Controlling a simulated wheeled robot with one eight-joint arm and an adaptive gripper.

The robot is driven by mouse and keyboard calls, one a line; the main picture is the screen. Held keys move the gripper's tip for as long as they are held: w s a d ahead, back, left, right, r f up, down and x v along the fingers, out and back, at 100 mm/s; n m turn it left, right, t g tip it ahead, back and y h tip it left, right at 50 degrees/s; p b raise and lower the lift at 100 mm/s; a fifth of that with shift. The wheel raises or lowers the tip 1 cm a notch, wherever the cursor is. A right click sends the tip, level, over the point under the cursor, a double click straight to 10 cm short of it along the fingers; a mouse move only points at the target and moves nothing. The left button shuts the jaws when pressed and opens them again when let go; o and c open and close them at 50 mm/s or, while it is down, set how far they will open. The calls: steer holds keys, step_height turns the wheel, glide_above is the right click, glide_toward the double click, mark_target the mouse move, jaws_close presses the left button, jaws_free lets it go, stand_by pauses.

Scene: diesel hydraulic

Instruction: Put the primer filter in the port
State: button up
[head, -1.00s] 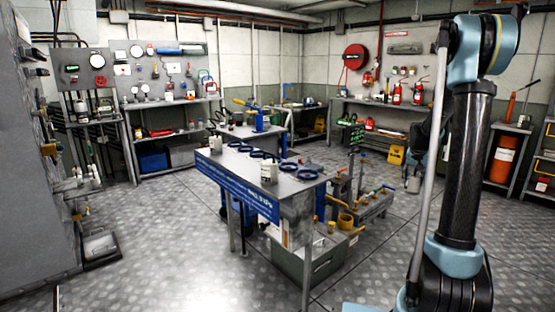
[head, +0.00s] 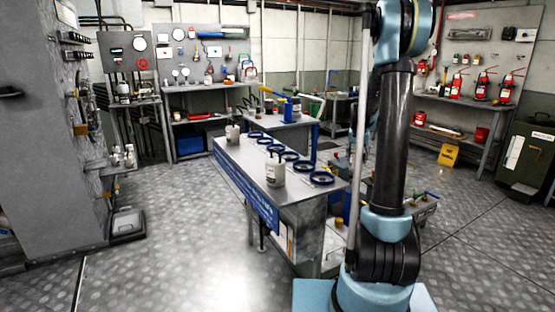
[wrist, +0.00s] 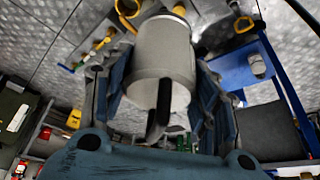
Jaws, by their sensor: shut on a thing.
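In the wrist view my gripper (wrist: 160,85) is shut on a pale grey canister (wrist: 163,55) with a dark handle, which I take for the primer filter. A finger lies along each side of it. In the head view the gripper and held canister are hidden behind my arm. On the blue-fronted bench (head: 305,208) lies a row of dark blue rings, the nearest one (head: 321,178) near the right end. A similar white canister (head: 276,172) stands in front of them. I cannot tell which opening is the port.
Another canister (head: 232,132) stands at the bench's far left end. Yellow fittings (wrist: 129,10) show near the held canister in the wrist view. A yellow floor sign (head: 448,155) stands at the right. Floor left of the bench is clear.

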steer(key=shift+w+a, duration=0.15)
steer(key=shift+a, duration=0.15)
steer(key=s+a+r+n+y, duration=0.1)
steer(key=s+a+r+n, duration=0.2)
steer(key=a+r, duration=0.5)
steer(key=s+a+r+n+y, duration=0.2)
steer(key=s+a+r+n, duration=0.15)
steer(key=a, duration=0.95)
steer(key=s+a+r+n+y, duration=0.15)
steer(key=a+r+n, duration=0.25)
steer(key=a+r, duration=0.45)
steer(key=shift+h, duration=0.25)
steer(key=f, duration=0.3)
steer(key=a+f, duration=0.1)
steer(key=f, duration=0.3)
steer(key=s+a+f, duration=0.1)
steer(key=f, duration=0.3)
steer(key=o, duration=1.2)
steer(key=shift+g, duration=0.3)
steer(key=shift+o, duration=0.2)
